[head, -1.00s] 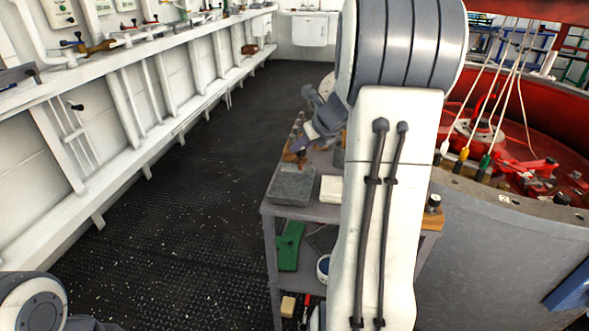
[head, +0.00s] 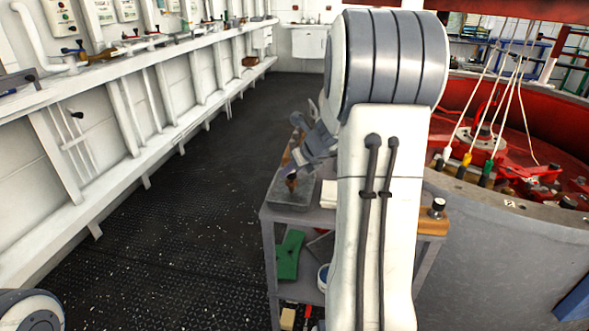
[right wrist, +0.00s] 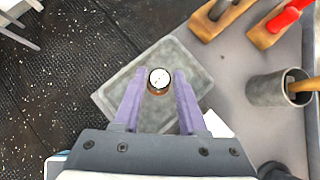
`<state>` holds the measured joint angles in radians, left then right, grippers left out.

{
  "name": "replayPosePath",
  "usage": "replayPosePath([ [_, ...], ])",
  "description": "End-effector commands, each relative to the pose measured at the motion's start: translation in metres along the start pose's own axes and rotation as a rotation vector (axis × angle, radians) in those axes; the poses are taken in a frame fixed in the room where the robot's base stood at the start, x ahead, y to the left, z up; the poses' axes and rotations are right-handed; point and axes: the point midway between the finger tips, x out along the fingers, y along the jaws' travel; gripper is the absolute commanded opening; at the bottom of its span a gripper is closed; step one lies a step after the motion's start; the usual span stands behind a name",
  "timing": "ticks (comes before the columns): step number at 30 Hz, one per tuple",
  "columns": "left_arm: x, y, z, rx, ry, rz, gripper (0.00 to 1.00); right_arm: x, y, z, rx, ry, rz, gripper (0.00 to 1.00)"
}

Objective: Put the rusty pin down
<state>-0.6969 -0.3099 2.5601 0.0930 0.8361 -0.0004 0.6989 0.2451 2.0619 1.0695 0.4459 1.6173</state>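The rusty pin (right wrist: 158,88) is a short brown cylinder with a pale speckled top, upright between the two purple fingers of my right gripper (right wrist: 160,77) in the right wrist view. The fingers are closed around its sides. In the head view the pin (head: 291,180) shows below my right gripper (head: 298,160), over the flat grey slab (head: 272,201). I cannot tell whether its bottom touches the slab. The slab (right wrist: 112,98) also shows under the pin in the right wrist view. My left gripper is out of view.
The slab lies on a grey cart top (right wrist: 238,85). A green piece (head: 288,255) is on the shelf below. Dark deck floor lies left.

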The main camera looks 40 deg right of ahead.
Motion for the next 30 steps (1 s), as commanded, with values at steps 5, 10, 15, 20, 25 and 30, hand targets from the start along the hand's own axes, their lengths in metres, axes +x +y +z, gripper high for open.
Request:
replayPosePath([
  [5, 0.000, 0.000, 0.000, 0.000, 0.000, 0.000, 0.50, 0.000, 0.000, 0.000, 0.000, 0.001, 0.000, 0.64],
  [10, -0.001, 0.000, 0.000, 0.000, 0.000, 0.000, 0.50, -0.001, 0.000, 0.000, 0.000, 0.001, 0.000, 0.64],
  [15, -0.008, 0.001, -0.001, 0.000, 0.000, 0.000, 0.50, -0.014, 0.000, 0.004, 0.000, -0.002, -0.002, 0.64],
  [20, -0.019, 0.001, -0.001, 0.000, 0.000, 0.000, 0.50, -0.047, -0.001, 0.006, 0.000, -0.003, -0.004, 0.64],
  [25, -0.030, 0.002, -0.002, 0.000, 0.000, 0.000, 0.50, -0.084, -0.001, 0.005, 0.000, -0.003, -0.004, 0.64],
  [30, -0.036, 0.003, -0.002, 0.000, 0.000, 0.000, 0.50, -0.110, -0.001, 0.004, 0.000, -0.001, -0.003, 0.64],
])
